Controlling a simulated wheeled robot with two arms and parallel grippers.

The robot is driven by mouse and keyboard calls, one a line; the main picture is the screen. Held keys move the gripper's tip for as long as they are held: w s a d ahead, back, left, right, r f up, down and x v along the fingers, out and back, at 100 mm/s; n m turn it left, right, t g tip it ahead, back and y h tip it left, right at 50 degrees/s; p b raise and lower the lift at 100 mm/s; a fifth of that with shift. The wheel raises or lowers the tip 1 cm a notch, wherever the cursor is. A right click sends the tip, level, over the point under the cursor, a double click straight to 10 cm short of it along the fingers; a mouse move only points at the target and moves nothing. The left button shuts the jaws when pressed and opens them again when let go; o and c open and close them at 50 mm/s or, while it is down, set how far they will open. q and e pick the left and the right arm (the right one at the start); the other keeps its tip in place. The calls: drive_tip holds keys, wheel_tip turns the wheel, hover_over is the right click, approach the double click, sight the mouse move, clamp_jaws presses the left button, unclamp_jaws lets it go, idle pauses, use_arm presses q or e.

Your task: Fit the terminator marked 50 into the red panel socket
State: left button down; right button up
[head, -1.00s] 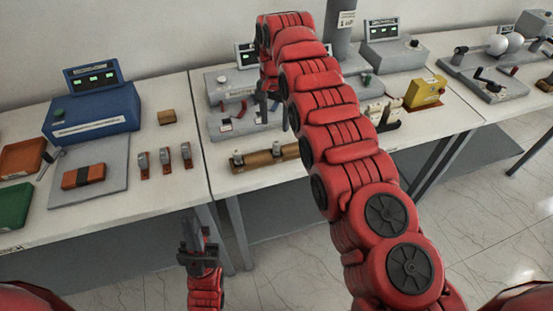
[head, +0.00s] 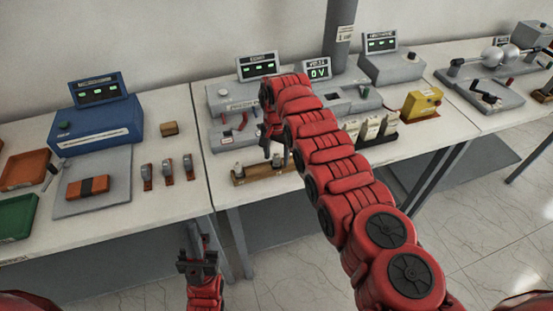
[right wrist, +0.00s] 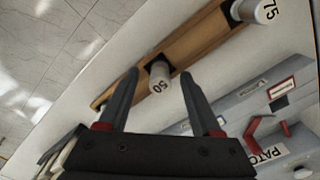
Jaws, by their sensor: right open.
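The terminator marked 50 (right wrist: 160,80) is a pale cylinder in a wooden rack (right wrist: 195,42). A terminator marked 75 (right wrist: 265,11) sits at the rack's other end. My right gripper (right wrist: 160,72) is open, its fingers either side of the 50 terminator; contact is not clear. In the head view my right gripper (head: 276,153) is over the rack (head: 257,176) and partly hides it. The grey patch panel (right wrist: 243,107) lies beside the rack, with a red-framed socket (right wrist: 281,88). My left gripper (head: 197,257) hangs before the table's front edge, apart from these things.
A red cable or handle (right wrist: 262,128) rises from the panel near the red-framed socket. Behind stand grey instruments with displays (head: 257,66). A yellow box (head: 423,103) and several pale upright pieces (head: 370,129) are to the right. The table front (head: 225,197) is clear.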

clamp_jaws()
drive_tip(key=shift+r, duration=0.15)
idle(0.4)
